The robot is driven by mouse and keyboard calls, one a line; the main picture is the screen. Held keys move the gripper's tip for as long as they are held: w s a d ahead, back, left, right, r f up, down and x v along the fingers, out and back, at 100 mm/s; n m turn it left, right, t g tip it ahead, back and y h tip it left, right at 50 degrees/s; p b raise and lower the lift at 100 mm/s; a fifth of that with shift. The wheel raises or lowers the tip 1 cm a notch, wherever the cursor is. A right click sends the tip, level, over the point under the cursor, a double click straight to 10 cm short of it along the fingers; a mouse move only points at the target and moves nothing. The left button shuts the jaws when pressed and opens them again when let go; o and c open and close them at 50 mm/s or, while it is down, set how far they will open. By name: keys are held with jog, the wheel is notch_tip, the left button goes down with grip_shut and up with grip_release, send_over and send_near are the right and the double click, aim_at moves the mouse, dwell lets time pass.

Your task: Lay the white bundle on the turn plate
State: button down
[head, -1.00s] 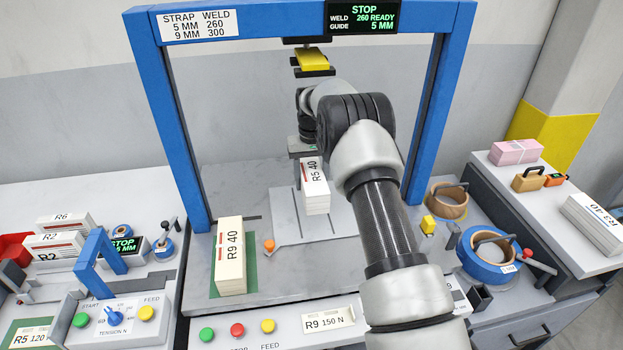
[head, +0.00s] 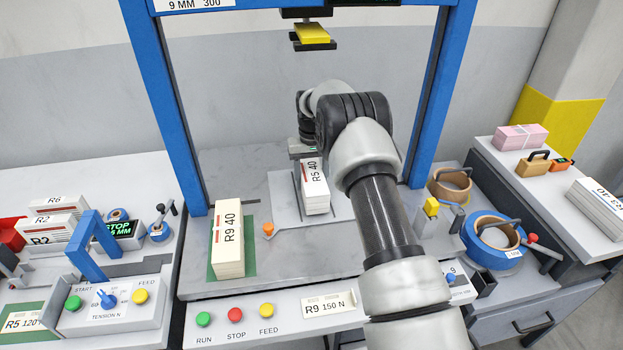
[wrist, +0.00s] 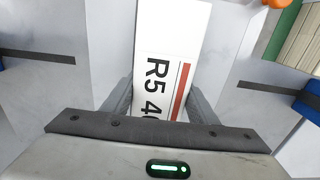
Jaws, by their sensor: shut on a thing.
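The white bundle (head: 316,193), marked R5 40 with a red stripe, is at the middle of the bench under the blue frame. My gripper (wrist: 158,105) is shut on its far end, with a finger on either side in the wrist view. The turn plate (head: 342,207) is a light grey slotted plate, and the bundle is over it, label up. I cannot tell whether the bundle's underside touches the plate. My arm hides part of the plate's right side.
A bundle marked R9 40 (head: 228,240) stands on a green mat at the left. A small orange piece (head: 268,229) sits by the plate's left edge. The blue frame (head: 166,110) rises around the area, with a yellow block (head: 312,34) hanging inside it.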

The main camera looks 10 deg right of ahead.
jog(key=shift+f+b, duration=0.4)
jog(key=shift+f, duration=0.05)
dwell(0.5)
